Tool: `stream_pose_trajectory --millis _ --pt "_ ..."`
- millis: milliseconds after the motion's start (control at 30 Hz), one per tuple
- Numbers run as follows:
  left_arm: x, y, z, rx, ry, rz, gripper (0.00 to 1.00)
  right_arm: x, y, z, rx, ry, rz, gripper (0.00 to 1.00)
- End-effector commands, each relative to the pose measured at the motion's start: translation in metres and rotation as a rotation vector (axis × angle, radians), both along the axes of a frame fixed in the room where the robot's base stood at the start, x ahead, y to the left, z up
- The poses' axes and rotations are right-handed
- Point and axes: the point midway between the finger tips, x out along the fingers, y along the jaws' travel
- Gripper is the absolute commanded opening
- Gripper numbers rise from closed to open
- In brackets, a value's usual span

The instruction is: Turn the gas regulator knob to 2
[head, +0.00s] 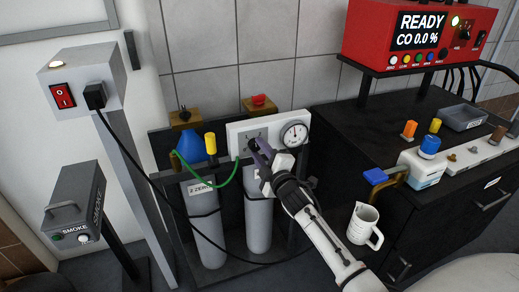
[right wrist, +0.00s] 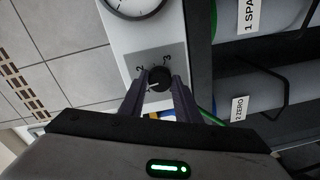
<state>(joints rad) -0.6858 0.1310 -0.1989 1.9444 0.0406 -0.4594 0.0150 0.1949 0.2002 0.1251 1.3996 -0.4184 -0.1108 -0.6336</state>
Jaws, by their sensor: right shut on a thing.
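The gas regulator is a white panel (head: 236,128) above the gas cylinders in the head view. Its round gauge (head: 294,135) is on the right, and it also shows in the right wrist view (right wrist: 135,3). The black knob (right wrist: 158,79) sits on a grey dial plate (right wrist: 165,50) with small numbers, 2 and 3 among them. A pale mark on the knob's lower left does not clearly show which number it points to. My right gripper (head: 256,147) is at the panel, its fingers (right wrist: 158,90) shut on the knob from both sides. My left gripper is not in view.
Two grey cylinders (head: 259,215) stand in a dark rack under the panel, with a green hose (head: 225,181) and blue balloon-like bag (head: 188,145) at left. A red READY display (head: 420,30) stands above.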

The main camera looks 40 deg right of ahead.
Motion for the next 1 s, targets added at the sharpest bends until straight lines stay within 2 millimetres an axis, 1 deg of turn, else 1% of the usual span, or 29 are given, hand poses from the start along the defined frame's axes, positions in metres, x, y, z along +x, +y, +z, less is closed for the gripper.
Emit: stream_pose_trajectory --millis 300,600,800,1000 --pt "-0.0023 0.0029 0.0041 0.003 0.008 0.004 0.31 -0.0003 0.0001 -0.001 0.294 -0.068 0.0 0.07" --pt "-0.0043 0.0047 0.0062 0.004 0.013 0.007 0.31 -0.0003 0.0006 -0.0025 0.546 -0.128 0.0 0.07" --pt "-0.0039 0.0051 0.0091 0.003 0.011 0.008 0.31 -0.0002 0.0009 -0.0028 0.667 -0.158 0.0 0.07" --pt "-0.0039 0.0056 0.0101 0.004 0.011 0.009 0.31 -0.0002 0.001 -0.0037 0.741 -0.175 -0.001 0.07"
